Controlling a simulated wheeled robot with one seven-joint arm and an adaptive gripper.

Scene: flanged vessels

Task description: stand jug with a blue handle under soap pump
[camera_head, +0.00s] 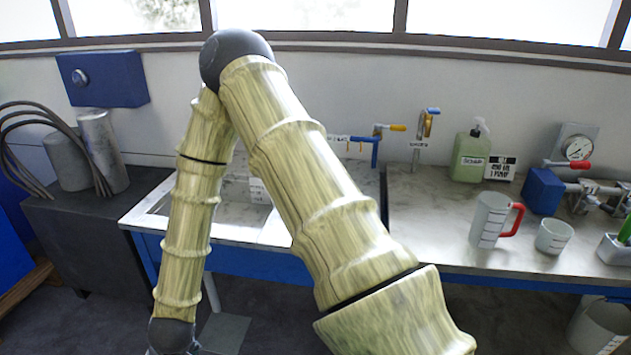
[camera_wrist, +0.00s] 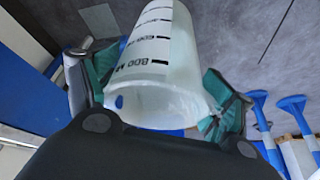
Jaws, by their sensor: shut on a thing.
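In the wrist view a pale translucent jug (camera_wrist: 165,60) with black graduation marks sits between the teal pads of my gripper (camera_wrist: 158,92), which is shut on it. The jug's open mouth faces the camera. Its handle is not clearly visible; a small blue spot shows at its mouth and a bit of blue beside its wall. In the head view my arm hangs down at the left, in front of the sink counter, and the held jug is out of sight. The green soap pump (camera_head: 470,158) with a white nozzle stands at the back of the right counter.
A jug with a red handle (camera_head: 490,222) and a small white beaker (camera_head: 553,237) stand near the counter's front. A sign (camera_head: 498,168), a blue block (camera_head: 543,191) and a gauge (camera_head: 577,146) are right of the pump. The counter (camera_head: 425,210) before the pump is clear.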

